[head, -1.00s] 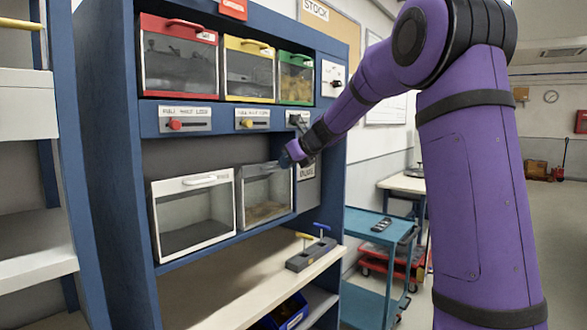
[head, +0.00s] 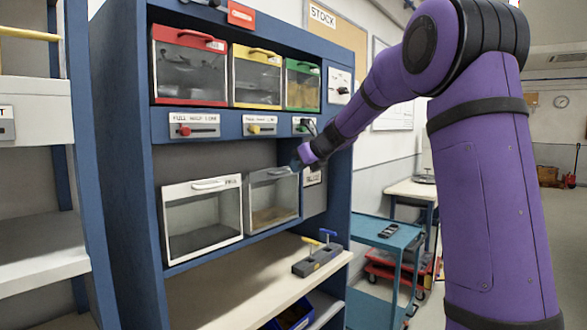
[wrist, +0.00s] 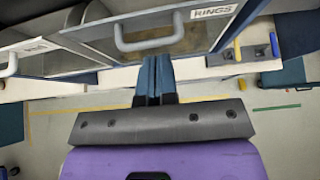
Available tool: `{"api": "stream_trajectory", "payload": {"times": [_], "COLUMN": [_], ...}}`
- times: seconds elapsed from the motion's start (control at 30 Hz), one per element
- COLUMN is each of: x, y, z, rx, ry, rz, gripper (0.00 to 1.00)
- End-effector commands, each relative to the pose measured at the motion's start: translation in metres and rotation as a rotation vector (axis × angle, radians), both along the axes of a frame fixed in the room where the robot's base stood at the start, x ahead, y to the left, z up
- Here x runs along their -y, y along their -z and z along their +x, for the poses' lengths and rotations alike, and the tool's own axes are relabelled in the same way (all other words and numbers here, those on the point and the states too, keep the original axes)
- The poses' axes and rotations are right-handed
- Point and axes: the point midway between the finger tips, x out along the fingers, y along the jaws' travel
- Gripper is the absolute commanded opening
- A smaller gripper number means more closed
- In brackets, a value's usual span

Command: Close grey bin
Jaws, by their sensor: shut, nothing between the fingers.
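The grey bin (head: 271,200) is the right one in the lower row of the blue cabinet. Its clear front has a grey frame and a grey handle (wrist: 150,40) near the top. My gripper (head: 299,161) is at the bin's upper right corner in the head view. In the wrist view my gripper (wrist: 153,75) is shut and empty, its dark fingertips close to the bin's front below the handle. I cannot tell whether they touch. The front looks nearly in line with its neighbour; how far it is open is unclear.
The white bin (head: 203,218) stands left of the grey one. Red (head: 188,65), yellow (head: 256,78) and green (head: 302,86) bins sit above, over a strip of sliding locks. A pale shelf (head: 230,295) juts out below. A teal cart (head: 385,232) stands to the right.

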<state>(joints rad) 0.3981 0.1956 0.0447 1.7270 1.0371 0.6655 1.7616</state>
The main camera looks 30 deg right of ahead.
Motion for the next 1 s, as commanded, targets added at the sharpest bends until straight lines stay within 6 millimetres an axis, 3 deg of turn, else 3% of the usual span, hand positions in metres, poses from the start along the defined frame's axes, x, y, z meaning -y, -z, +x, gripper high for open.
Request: {"api": "stream_trajectory", "payload": {"times": [0.07,0.3,0.5,0.87,1.0], "x": [0.006,0.015,0.021,0.024,0.013], "y": [-0.004,-0.048,-0.073,-0.086,-0.085], "z": [-0.006,-0.033,-0.049,-0.057,-0.067], "rx": [0.000,0.003,0.002,0.000,0.003], "ry": [-0.001,-0.002,-0.002,-0.001,-0.046], "rz": [-0.001,-0.002,-0.002,0.000,-0.054], "gripper": [0.00,0.00,0.00,0.00,0.00]}}
